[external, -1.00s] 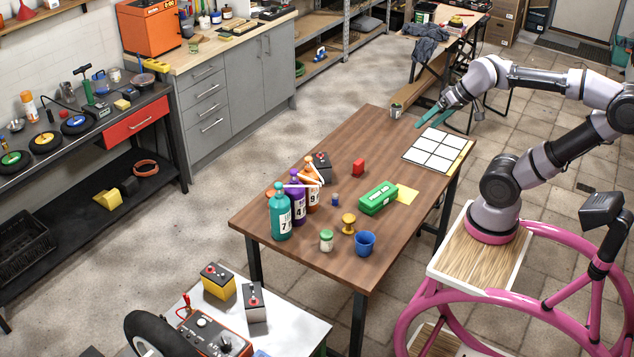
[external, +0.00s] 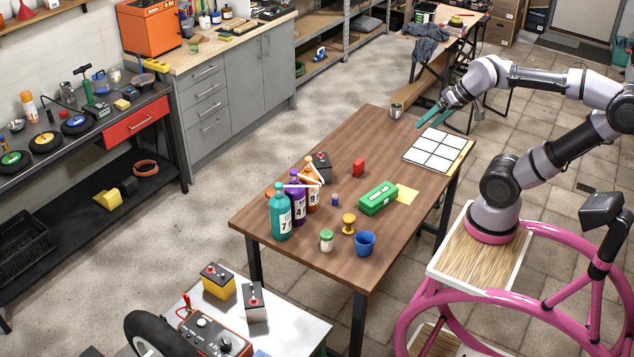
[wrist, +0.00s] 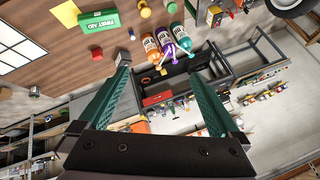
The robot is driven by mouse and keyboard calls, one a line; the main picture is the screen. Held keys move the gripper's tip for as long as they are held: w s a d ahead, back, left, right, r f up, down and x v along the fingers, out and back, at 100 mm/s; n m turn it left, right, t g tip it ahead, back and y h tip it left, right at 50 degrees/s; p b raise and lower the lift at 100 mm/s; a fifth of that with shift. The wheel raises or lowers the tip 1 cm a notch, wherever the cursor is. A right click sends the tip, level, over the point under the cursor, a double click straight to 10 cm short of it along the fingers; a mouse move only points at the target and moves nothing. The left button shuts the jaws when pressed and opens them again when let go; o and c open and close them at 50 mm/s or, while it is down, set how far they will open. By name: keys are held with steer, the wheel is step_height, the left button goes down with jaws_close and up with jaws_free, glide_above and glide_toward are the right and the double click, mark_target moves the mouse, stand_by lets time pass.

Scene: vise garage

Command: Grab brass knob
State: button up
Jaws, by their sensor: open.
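The brass knob (external: 348,223) stands on the wooden table (external: 284,232) near its front, between the green box and the blue cup. It also shows in the wrist view (wrist: 145,9) as a small yellow knob near the top edge. My gripper (external: 431,116) is high over the table's far right end, well away from the knob. Its two green fingers are spread apart and nothing is between them; they also show in the wrist view (wrist: 163,95).
Near the knob are a blue cup (external: 365,243), a white jar with green lid (external: 326,240) and a green first-aid box (external: 378,198). Numbered bottles (external: 281,215) stand at the left. A white grid board (external: 434,150) lies at the right. A red block (external: 358,167) stands mid-table.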

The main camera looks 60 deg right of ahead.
steer(key=m+g+y, duration=0.2)
steer(key=m+y, duration=0.9)
steer(key=m, duration=0.4)
glide_above(355, 218)
steer(key=s, duration=0.4)
step_height(355, 218, down, 31)
steer(key=d+f+m+t, duration=0.1)
steer(key=f+m, duration=0.1)
steer(key=f, duration=0.2)
steer(key=d+f+m+t+h, duration=0.1)
steer(key=d+f+m, duration=0.1)
steer(key=f, duration=0.2)
steer(key=w+d+f+m+t+h, duration=0.1)
steer(key=f+m, duration=0.1)
steer(key=f, duration=0.2)
steer(key=shift+d+f, duration=0.15)
steer(key=shift+f, duration=0.2)
steer(key=shift+w+f+m, duration=0.1)
steer(key=shift+f+m, duration=0.2)
steer(key=shift+f, duration=0.05)
steer(key=shift+h, duration=0.4)
steer(key=x, duration=0.5)
steer(key=shift+w, duration=0.15)
steer(key=shift+w+r+x, duration=0.15)
steer(key=shift+r+x, duration=0.05)
steer(key=shift+x, duration=1.1)
steer(key=shift+w+r+x, duration=0.1)
steer(key=shift+r+x, duration=0.1)
steer(key=shift+x, duration=1.15)
